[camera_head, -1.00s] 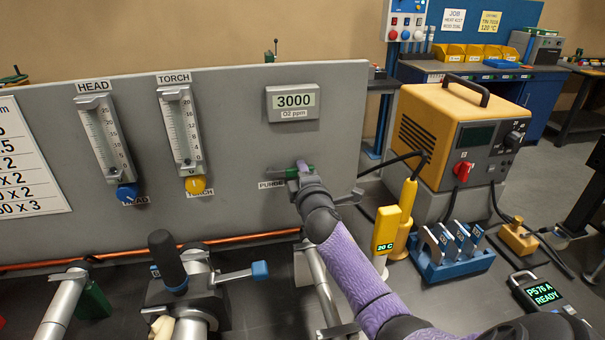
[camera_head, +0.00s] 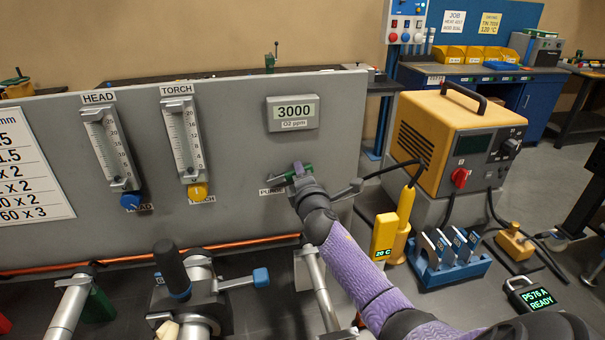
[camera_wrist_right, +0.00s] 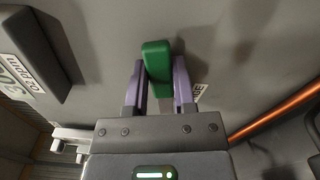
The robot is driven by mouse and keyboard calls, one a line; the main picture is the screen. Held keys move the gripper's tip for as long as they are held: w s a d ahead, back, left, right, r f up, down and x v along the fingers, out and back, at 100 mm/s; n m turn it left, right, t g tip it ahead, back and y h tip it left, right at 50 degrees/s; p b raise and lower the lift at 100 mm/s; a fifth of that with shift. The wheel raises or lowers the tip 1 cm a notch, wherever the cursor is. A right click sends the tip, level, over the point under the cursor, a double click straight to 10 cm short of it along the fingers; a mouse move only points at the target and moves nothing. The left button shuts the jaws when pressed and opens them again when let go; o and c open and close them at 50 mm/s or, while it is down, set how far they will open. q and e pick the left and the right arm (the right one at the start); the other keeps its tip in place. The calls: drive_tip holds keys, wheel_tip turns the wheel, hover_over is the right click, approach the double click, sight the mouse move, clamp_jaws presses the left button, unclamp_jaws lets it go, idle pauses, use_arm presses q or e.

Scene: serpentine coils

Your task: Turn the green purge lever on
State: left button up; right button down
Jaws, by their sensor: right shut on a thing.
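The green purge lever (camera_head: 282,178) is on the grey panel, just above the partly hidden PURGE label (camera_head: 271,191). My right gripper (camera_head: 298,172) is at the lever, and its wrist hides part of the lever and its mount in the head view. In the right wrist view the green lever (camera_wrist_right: 156,62) stands between the two purple fingers of my right gripper (camera_wrist_right: 158,85), which are closed about it. My left gripper is in neither view.
Flowmeters HEAD (camera_head: 110,148) and TORCH (camera_head: 182,138) are to the left. A clamp fixture with a black handle (camera_head: 172,268) stands in front. A yellow power unit (camera_head: 455,140) and blue rack (camera_head: 450,262) are at right.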

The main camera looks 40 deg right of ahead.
sight(269, 152)
drive_tip(key=r+n+p, duration=0.1)
drive_tip(key=n, duration=0.1)
drive_tip(key=r+n+p, duration=0.1)
drive_tip(key=shift+w+a+r+n, duration=0.15)
drive_tip(key=shift+w+a+n, duration=0.05)
drive_tip(key=shift+a+n, duration=0.2)
drive_tip(key=n+p, duration=0.1)
drive_tip(key=a+r+n+p, duration=0.1)
drive_tip(key=n+p, duration=0.1)
drive_tip(key=shift+w+a+r+n, duration=0.15)
drive_tip(key=shift+w+r+n, duration=0.1)
drive_tip(key=shift+w+n, duration=0.1)
drive_tip(key=a+n+p, duration=0.1)
drive_tip(key=n, duration=0.1)
drive_tip(key=w+a+r+n+p, duration=0.1)
drive_tip(key=n, duration=0.1)
drive_tip(key=shift+w+a+n+p, duration=0.25)
drive_tip(key=shift+a+n+p, duration=0.2)
drive_tip(key=shift+n, duration=0.4)
drive_tip(key=shift+w+a+n+p, duration=0.2)
drive_tip(key=shift+a+n+p, duration=0.15)
drive_tip(key=shift+n, duration=0.45)
drive_tip(key=shift+c, duration=2.2)
unclamp_jaws()
